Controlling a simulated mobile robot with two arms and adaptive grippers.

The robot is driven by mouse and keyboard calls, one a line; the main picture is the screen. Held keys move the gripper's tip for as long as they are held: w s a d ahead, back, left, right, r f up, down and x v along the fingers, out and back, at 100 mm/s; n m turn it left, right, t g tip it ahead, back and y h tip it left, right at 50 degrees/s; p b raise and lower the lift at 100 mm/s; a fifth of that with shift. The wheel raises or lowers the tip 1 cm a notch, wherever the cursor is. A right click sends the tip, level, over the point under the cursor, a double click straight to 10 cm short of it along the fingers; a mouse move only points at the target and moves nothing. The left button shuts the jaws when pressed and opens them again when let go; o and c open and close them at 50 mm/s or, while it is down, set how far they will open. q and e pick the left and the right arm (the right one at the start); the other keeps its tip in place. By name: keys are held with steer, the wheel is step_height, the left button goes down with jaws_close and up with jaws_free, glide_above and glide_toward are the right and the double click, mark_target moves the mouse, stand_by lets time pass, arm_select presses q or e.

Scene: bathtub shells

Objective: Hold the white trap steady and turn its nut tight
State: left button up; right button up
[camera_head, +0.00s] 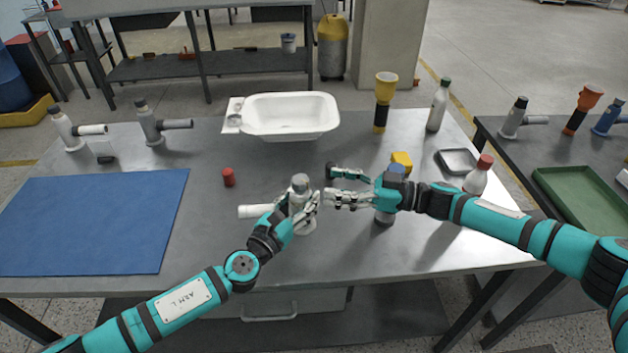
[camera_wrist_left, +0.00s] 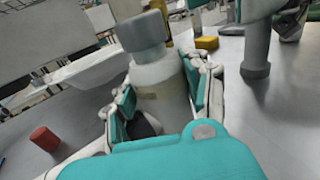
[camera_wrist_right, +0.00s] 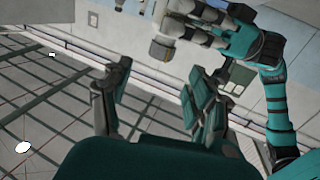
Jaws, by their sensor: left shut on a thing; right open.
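The white trap (camera_head: 305,224) stands upright on the grey table, with its white side pipe (camera_head: 254,211) pointing left. Its grey nut (camera_head: 300,182) sits on top; the nut also shows in the left wrist view (camera_wrist_left: 143,32). My left gripper (camera_head: 303,210) is shut around the trap's body (camera_wrist_left: 160,88), below the nut. My right gripper (camera_head: 329,186) is open and empty, just right of the nut and apart from it. In the right wrist view the nut (camera_wrist_right: 162,48) lies beyond the open fingers. Whether the nut is fully seated cannot be told.
A grey cylindrical piece (camera_head: 384,217) stands under my right wrist, close to it. A yellow block (camera_head: 402,160), a red-capped bottle (camera_head: 479,176) and a small tray (camera_head: 458,161) are nearby. A red cylinder (camera_head: 228,177), blue mat (camera_head: 90,225) and white basin (camera_head: 290,115) lie left and behind.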

steer(key=v, duration=0.3)
steer(key=shift+s+d, duration=0.15)
steer(key=shift+d, duration=0.2)
steer(key=m+t+h, duration=0.4)
steer(key=m+t, duration=0.1)
steer(key=t, duration=0.1)
glide_toward(307, 184)
steer(key=x, duration=1.1)
steer(key=shift+a, duration=0.25)
